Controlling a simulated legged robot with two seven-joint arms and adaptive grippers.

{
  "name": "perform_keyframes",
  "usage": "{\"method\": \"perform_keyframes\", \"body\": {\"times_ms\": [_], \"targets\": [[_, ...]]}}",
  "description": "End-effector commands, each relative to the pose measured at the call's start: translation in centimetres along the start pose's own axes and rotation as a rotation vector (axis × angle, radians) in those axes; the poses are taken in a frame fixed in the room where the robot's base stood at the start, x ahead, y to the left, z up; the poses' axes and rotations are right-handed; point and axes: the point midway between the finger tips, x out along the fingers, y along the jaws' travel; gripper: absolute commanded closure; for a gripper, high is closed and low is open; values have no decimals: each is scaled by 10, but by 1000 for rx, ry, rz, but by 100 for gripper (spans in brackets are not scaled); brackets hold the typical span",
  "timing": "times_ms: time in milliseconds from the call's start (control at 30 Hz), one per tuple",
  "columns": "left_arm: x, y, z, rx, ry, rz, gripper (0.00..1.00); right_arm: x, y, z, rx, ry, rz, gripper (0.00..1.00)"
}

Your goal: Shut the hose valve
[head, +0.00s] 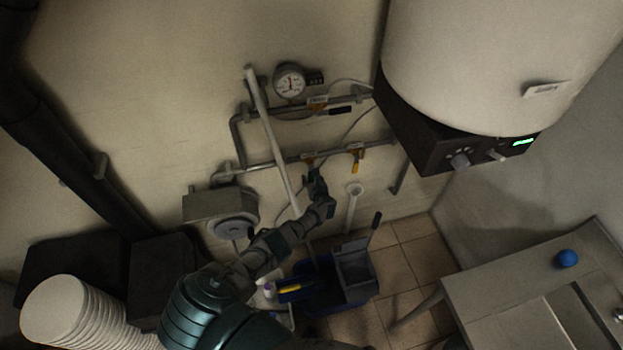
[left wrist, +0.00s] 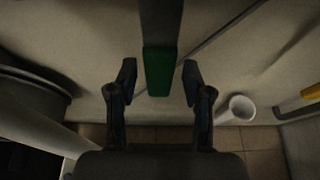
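A green valve handle (left wrist: 160,72) hangs down in the left wrist view, on a dark bar that comes from the top. I take it for the hose valve's handle; in the head view it is small and mostly hidden by my gripper. My left gripper (head: 316,182) is up at the lower wall pipe (head: 263,165). In the left wrist view its two fingers (left wrist: 158,78) are spread, one on each side of the handle. A gap shows on the left; the right finger is very close, and I cannot tell whether it touches. My right gripper is not in view.
A yellow-handled valve (head: 356,160) sits right of my gripper. A white open-topped pipe (head: 353,190) stands below it. A pale slanted pole (head: 268,130) crosses the pipes to the left. A gauge (head: 290,82) and a large boiler (head: 470,60) are above. A blue mop bucket (head: 320,290) is below.

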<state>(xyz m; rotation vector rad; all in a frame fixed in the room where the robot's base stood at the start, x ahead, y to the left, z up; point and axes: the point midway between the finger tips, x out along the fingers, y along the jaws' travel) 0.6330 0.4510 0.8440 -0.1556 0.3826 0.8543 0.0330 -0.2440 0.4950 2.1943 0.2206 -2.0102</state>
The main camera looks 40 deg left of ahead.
Motion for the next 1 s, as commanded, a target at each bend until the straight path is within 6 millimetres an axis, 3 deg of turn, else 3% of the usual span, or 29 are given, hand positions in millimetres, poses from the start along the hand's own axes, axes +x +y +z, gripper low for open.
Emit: {"method": "perform_keyframes", "body": {"times_ms": [367,800,1000], "targets": [[-12,0,1,-3,-6,-2,50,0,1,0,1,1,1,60],[-86,-1,0,-2,-1,-2,50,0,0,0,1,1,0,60],[-112,-1,-2,1,1,0,50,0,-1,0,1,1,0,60]]}}
